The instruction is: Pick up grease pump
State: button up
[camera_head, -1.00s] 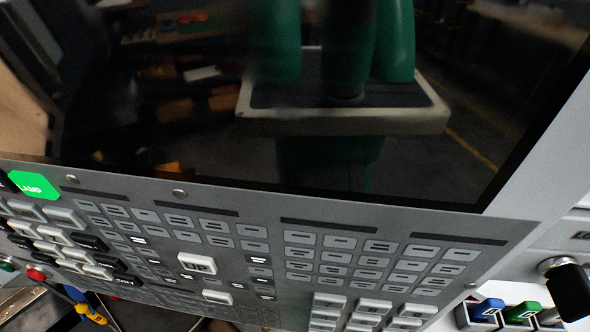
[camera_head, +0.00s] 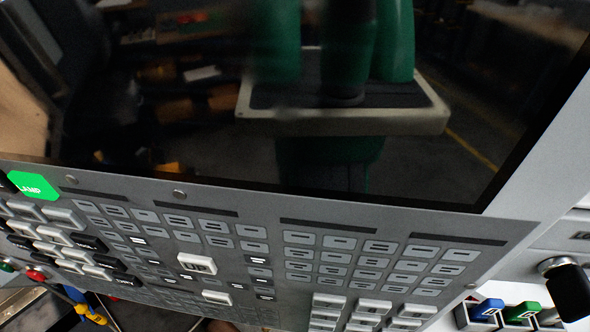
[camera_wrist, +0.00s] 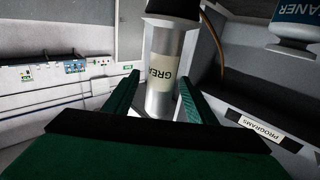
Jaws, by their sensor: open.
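The grease pump (camera_wrist: 161,98) is an upright silver cylinder with a pale label reading "GREA" and a black upper part, in the middle of the wrist view. My gripper (camera_wrist: 158,76) has its two green fingers open, one on each side of the pump's body in the picture. Whether either finger touches it, I cannot tell. Neither the pump nor my gripper shows directly in the head view.
A bottle labelled "CLEANER" (camera_wrist: 292,28) stands out at the upper right of the wrist view, near a "PROGRAMS" label (camera_wrist: 262,131). A brown hose (camera_wrist: 217,45) hangs behind the pump. The head view is filled by a control panel (camera_head: 270,210) and dark screen (camera_head: 200,120).

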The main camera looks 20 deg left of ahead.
jog(key=shift+x, duration=1.9)
jog(key=c, duration=1.2)
jog(key=shift+c, duration=0.2)
